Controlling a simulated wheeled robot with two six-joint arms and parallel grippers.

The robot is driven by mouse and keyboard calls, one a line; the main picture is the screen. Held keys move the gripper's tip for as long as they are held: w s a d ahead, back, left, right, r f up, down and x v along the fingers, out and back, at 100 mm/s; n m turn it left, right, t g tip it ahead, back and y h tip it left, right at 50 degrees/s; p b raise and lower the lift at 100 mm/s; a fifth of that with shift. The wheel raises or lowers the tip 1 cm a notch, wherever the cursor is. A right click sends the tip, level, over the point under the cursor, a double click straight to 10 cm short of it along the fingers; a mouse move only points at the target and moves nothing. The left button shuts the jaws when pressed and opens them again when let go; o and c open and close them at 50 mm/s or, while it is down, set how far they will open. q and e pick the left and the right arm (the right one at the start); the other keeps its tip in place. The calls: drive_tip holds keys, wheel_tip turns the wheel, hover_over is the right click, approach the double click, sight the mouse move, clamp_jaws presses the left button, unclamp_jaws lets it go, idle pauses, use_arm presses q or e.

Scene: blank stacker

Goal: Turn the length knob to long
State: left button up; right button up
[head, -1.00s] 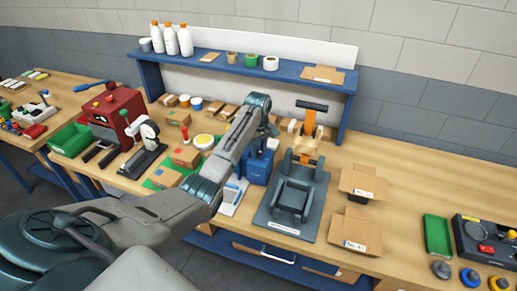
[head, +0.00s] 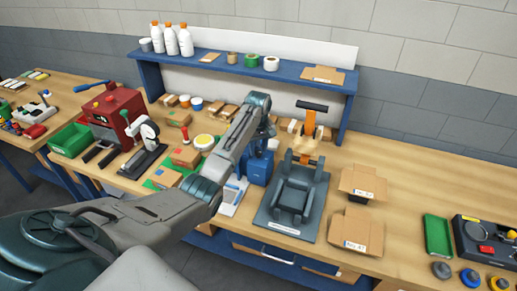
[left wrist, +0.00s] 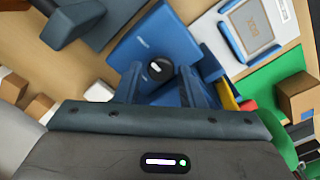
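The length knob (left wrist: 159,68) appears to be the small black round knob with a white mark on the blue machine (left wrist: 150,38) in the left wrist view. In the head view the blue machine (head: 258,168) stands mid-bench, partly behind my left arm, and I cannot make out the knob there. My left gripper (left wrist: 161,74) points down at the machine. Its two blue fingers are apart, one on each side of the knob in the picture. I cannot tell whether they touch it. My right gripper is not in view.
A grey fixture (head: 295,195) with an orange-and-black lever stands right of the blue machine. A red machine (head: 115,108) and a small press (head: 148,140) stand to the left. Cardboard boxes (head: 357,229) lie to the right. A blue shelf (head: 300,81) runs behind.

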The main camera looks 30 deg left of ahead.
sight(258, 151)
use_arm(q)
drive_tip(key=shift+r+b, duration=0.4)
drive_tip(key=shift+r, duration=0.1)
wheel_tip(258, 151, up, 10)
drive_tip(key=shift+p, duration=0.4)
drive_tip(key=shift+s+f, duration=0.1)
drive_tip(key=shift+f, duration=0.1)
